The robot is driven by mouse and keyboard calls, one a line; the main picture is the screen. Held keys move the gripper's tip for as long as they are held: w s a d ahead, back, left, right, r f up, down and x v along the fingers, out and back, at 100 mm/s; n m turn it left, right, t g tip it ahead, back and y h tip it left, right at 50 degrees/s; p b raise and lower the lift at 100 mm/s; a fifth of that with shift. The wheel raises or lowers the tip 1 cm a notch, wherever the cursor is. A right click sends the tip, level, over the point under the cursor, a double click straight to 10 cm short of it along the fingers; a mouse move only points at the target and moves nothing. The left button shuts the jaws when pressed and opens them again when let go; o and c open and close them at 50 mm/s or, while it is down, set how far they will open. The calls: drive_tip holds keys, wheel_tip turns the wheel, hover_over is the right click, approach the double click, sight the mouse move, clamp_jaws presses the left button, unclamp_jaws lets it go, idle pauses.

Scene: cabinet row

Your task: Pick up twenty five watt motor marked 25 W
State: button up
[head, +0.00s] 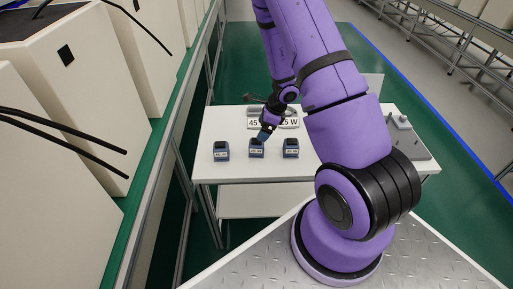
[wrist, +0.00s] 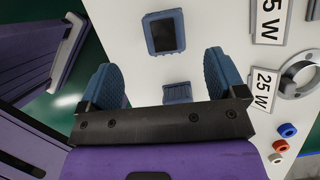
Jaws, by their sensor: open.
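Three small dark motors with blue casings and small face labels stand in a row on a white table: a left motor (head: 221,151), a middle motor (head: 256,149) and a right motor (head: 291,149). Their labels are too small to read surely, so I cannot tell which is marked 25 W. My gripper (head: 264,134) is just above and behind the middle motor. In the wrist view my gripper (wrist: 164,68) has its two blue fingers wide apart with nothing held. One motor (wrist: 164,32) shows fully beyond the fingertips; a blue part (wrist: 177,92) shows between the fingers, mostly hidden by the palm.
Behind the motors stand a 45 W sign (head: 255,124) and a 25 W sign (wrist: 264,90). A grey ring part (wrist: 300,75) and small coloured rings (wrist: 281,146) lie near the signs. A grey tray (head: 408,140) is at the table's right. White cabinets (head: 60,110) line the left.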

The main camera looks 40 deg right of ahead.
sight(255, 143)
drive_tip(key=x, duration=0.4)
drive_tip(key=shift+d+x, duration=0.15)
drive_tip(key=shift+x, duration=1.2)
drive_tip(key=shift+d+x, duration=0.1)
drive_tip(key=shift+x, duration=1.3)
drive_tip(key=shift+w, duration=0.1)
drive_tip(key=c, duration=1.3)
